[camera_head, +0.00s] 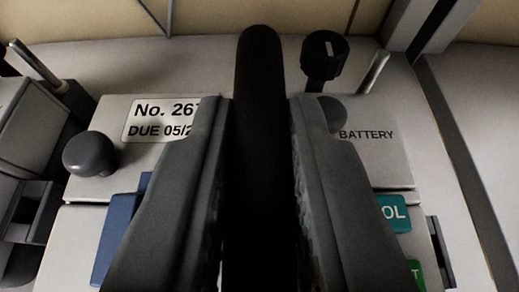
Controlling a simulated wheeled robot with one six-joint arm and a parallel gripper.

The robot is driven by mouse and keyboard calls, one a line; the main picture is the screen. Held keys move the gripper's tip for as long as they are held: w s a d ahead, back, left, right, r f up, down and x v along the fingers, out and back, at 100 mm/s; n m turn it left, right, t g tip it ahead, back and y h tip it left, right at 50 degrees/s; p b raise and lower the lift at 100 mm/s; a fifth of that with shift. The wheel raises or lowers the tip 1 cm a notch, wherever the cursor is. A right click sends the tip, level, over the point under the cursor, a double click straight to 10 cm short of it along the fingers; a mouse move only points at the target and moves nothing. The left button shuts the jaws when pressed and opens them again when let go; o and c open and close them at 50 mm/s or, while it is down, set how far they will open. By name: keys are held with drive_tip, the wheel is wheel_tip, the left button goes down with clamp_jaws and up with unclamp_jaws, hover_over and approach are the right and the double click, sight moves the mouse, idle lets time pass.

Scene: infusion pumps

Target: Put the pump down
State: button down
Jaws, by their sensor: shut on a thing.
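The pump (110,109) is a pale grey box below my gripper in the head camera view. Its top carries a white label reading "No. 26" and "DUE 05/2", partly hidden by a finger, and the word "BATTERY" at the right. A dark handle (260,75) stands up from it in the middle of the view. My gripper (262,115) is shut on the handle, with one finger on each side. The fingers hide the middle of the pump. Its underside is out of view, so I cannot tell whether it rests on anything.
A grey unit with dark parts (30,130) stands close at the left. A black knob (322,55) and thin metal pegs stand behind the pump. A pale surface with a dark edge strip (455,140) lies at the right. A beige wall is at the back.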

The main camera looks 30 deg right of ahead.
drive_tip(key=c, duration=1.4)
unclamp_jaws()
drive_tip(key=shift+f, duration=0.1)
drive_tip(key=shift+o, duration=0.2)
drive_tip(key=v, duration=1.2)
drive_tip(key=shift+a, duration=0.15)
drive_tip(key=s+a+n+t+y, duration=0.1)
drive_tip(key=s+a+t, duration=0.15)
drive_tip(key=a, duration=0.65)
drive_tip(key=s+a+n+t+y, duration=0.1)
drive_tip(key=s+a+n, duration=0.15)
drive_tip(key=a, duration=0.65)
drive_tip(key=s+a+f+n+t+y, duration=0.1)
drive_tip(key=s+a+f+y, duration=0.1)
drive_tip(key=s+a, duration=0.3)
drive_tip(key=s+a+f+n+t+y, duration=0.1)
drive_tip(key=s+a+f+y, duration=0.1)
drive_tip(key=s+a, duration=0.4)
drive_tip(key=a+y, duration=0.1)
drive_tip(key=a, duration=0.2)
drive_tip(key=shift+s+a+n, duration=0.35)
